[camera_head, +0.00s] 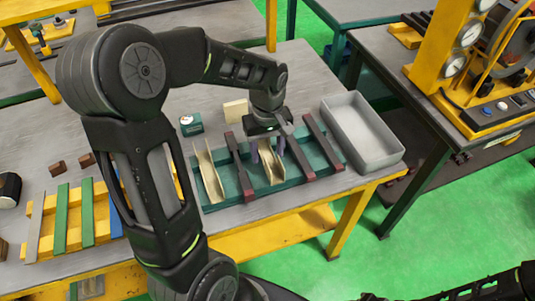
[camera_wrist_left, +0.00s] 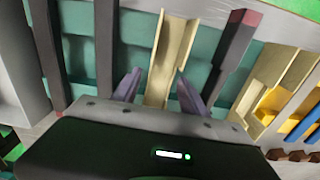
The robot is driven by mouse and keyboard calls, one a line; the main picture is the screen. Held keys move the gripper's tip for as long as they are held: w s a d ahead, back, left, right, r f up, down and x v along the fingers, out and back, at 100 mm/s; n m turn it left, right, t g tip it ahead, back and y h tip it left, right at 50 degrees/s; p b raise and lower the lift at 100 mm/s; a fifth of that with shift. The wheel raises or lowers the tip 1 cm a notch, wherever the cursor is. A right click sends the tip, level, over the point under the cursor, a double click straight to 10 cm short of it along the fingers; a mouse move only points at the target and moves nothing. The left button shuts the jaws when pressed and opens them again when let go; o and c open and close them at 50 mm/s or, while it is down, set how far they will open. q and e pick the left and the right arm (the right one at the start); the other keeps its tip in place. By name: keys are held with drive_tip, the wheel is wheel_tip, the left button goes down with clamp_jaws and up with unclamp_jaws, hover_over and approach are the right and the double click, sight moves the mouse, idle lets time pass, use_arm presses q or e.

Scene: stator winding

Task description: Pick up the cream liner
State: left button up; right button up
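A cream liner (camera_head: 271,168), a folded channel, stands in the teal tray (camera_head: 232,190) between dark red bars. It also shows in the left wrist view (camera_wrist_left: 172,55), running between my fingers. A second cream liner (camera_head: 210,178) is at the tray's left end; what seems the same one is at the right of the wrist view (camera_wrist_left: 272,80). My left gripper (camera_head: 268,151) is over the first liner, open, with one purple finger on each side. In the wrist view its fingertips (camera_wrist_left: 162,82) look apart from the liner's walls. My right gripper is out of view.
Dark red bars (camera_head: 240,168) stand close on both sides of the first liner. A grey bin (camera_head: 362,132) is at the table's right. A cream block (camera_head: 236,110) and a small teal box (camera_head: 191,124) lie behind the tray. A yellow rack (camera_head: 75,218) is at the left.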

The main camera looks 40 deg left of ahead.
sight(268, 158)
use_arm(q)
drive_tip(key=c, duration=0.8)
drive_tip(key=shift+r, duration=0.1)
wheel_tip(268, 158, up, 10)
drive_tip(key=shift+f+b, duration=0.1)
drive_tip(key=shift+b, duration=0.45)
